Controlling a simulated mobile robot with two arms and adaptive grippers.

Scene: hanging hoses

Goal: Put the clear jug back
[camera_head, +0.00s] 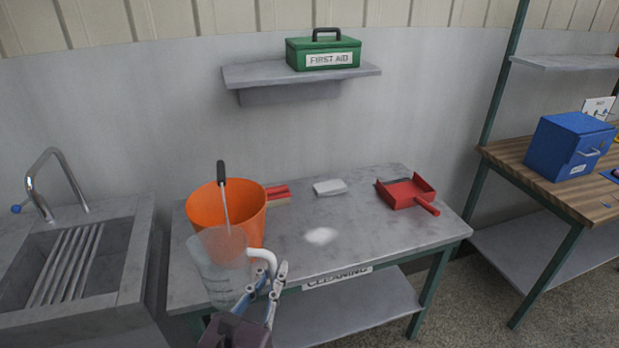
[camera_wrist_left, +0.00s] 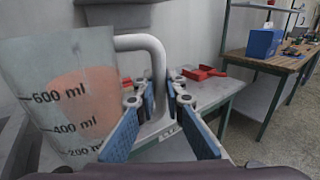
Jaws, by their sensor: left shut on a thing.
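The clear jug (camera_head: 219,266) has a white handle (camera_head: 263,256) and hangs upright in front of the cleaning table's front left edge. My left gripper (camera_head: 275,281) is shut on the jug's handle. In the left wrist view the jug (camera_wrist_left: 62,90) fills the left side, with ml marks on its wall. The white handle (camera_wrist_left: 151,62) runs down between the blue fingers of the left gripper (camera_wrist_left: 162,105). My right gripper is not in view.
The cleaning table (camera_head: 360,222) holds an orange bucket (camera_head: 200,208) with a dark-handled tool, a white block (camera_head: 330,187), a red dustpan (camera_head: 407,193) and a pale patch (camera_head: 320,236). A sink (camera_head: 75,262) stands left. A first aid box (camera_head: 323,52) sits on the wall shelf (camera_head: 250,76). The table's front middle is mostly clear.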

